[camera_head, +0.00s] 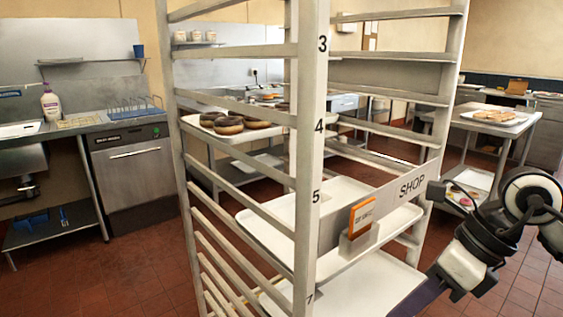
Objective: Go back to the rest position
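My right arm (468,262) comes in from the right edge and bends down towards the front right of the tall rack. Its gripper fingers do not show in this view. My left arm and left gripper are not in view. The metal rack (308,150) stands upright in front of me, with shelf numbers on its post and a SHOP sign on its side. A tray of dark-glazed doughnuts (229,125) sits on an upper level. Lower levels hold pale trays (344,192) whose visible parts are bare.
An orange card (362,216) stands in a holder on the rack's side, close to my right arm. A steel counter with a dishwasher (130,170) stands at left. A side table at right bears a tray of pastries (493,117). Red tiled floor is clear at lower left.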

